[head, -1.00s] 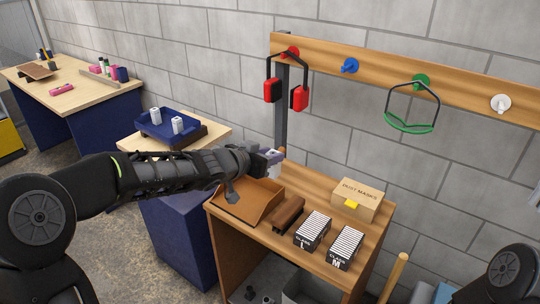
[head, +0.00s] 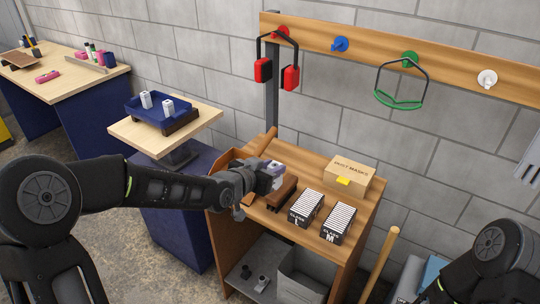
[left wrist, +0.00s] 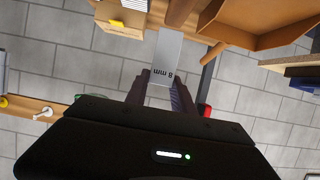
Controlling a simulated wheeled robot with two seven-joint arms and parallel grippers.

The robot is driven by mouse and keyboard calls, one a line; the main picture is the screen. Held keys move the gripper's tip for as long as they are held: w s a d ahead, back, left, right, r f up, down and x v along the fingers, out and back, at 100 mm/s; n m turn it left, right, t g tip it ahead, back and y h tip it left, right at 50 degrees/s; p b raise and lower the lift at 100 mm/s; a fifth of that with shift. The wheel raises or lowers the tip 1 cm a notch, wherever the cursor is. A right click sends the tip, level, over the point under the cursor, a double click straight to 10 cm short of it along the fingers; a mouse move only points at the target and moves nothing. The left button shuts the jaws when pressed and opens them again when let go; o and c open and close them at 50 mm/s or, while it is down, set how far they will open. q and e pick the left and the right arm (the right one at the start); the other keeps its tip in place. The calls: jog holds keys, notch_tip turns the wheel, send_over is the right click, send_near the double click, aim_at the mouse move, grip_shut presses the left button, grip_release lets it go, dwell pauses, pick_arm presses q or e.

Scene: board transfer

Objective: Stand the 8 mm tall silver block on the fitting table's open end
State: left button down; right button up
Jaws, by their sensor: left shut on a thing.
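My left gripper (head: 268,178) is shut on a silver block (head: 277,170) and holds it above the wooden shelf unit, near the brown tray. In the left wrist view the silver block (left wrist: 168,58) shows the mark "8 mm" and sits between the fingers (left wrist: 160,92). The fitting table, if it is the small pale-topped stand (head: 200,125), is to the left with a blue tray (head: 172,122) on it; I cannot tell which end is open. Only part of my right arm shows at the lower right; its gripper is out of view.
Two silver blocks (head: 146,99) stand in the blue tray. On the shelf unit are a brown tray (head: 228,163), a brown block (head: 282,193), card racks (head: 306,208) and a dust mask box (head: 348,176). Red ear defenders (head: 290,77) hang behind. A pale workbench (head: 75,80) is at far left.

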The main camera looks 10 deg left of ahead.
pick_arm(q)
jog(key=s+a+f+n+y+b, duration=0.1)
jog(key=s+a+f+b, duration=0.1)
jog(key=f, duration=0.4)
jog(key=s+a+f+n+y+b, duration=0.1)
jog(key=a+f+y+b, duration=0.1)
jog(key=f+b, duration=0.2)
jog(key=s+a+f+n+t+y+b, duration=0.1)
jog(key=f+b, duration=0.3)
jog(key=f, duration=0.6)
jog(key=shift+s+a+f+n+y, duration=0.25)
jog(key=shift+s+a+n+y, duration=0.15)
jog(key=shift+s+a+n, duration=0.35)
jog(key=shift+s+d, duration=0.1)
